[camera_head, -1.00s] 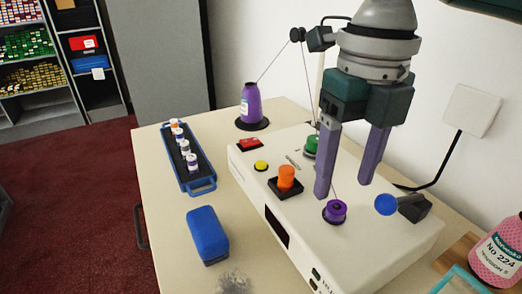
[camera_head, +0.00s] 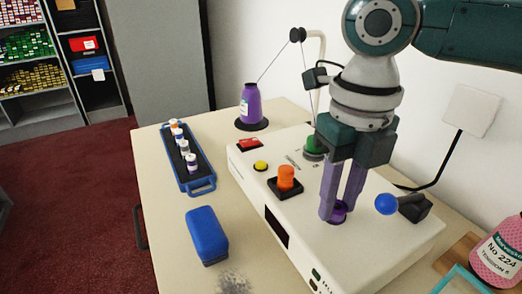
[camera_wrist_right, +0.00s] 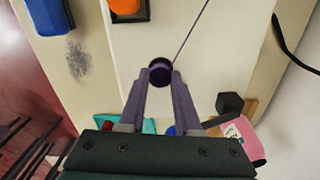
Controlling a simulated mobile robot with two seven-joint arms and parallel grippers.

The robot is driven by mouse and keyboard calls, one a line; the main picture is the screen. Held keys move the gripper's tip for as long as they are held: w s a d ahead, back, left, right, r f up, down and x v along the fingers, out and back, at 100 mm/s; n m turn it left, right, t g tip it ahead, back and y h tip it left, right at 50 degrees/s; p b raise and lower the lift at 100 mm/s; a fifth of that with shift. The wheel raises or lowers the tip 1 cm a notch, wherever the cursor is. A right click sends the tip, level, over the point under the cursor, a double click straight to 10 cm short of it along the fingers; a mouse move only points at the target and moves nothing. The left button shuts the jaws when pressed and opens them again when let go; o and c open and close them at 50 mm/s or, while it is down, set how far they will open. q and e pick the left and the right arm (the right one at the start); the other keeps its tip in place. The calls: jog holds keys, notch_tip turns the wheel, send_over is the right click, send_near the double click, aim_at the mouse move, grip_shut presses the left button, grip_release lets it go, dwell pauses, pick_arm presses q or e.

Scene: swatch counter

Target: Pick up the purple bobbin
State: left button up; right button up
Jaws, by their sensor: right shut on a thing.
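The purple bobbin (camera_head: 340,212) sits on the top of the white winding machine (camera_head: 395,226), toward its right end. My right gripper (camera_head: 334,212) points down over it, with its purple-grey fingers shut on the bobbin's sides. In the right wrist view the dark purple bobbin (camera_wrist_right: 160,71) lies between the two fingertips (camera_wrist_right: 160,80), and a thread runs up from it. The fingers partly hide the bobbin in the head view. I cannot tell whether it is clear of the machine top. My left gripper is not in view.
An orange knob (camera_head: 286,178), a yellow button (camera_head: 260,166) and a blue ball lever (camera_head: 387,204) stand on the machine. A purple thread cone (camera_head: 250,104) is behind. A blue tray (camera_head: 202,187) of spools, a blue block (camera_head: 207,235) and a pink cone (camera_head: 500,252) stand around it.

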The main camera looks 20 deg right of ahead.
jog(key=shift+c, duration=1.4)
grip_shut()
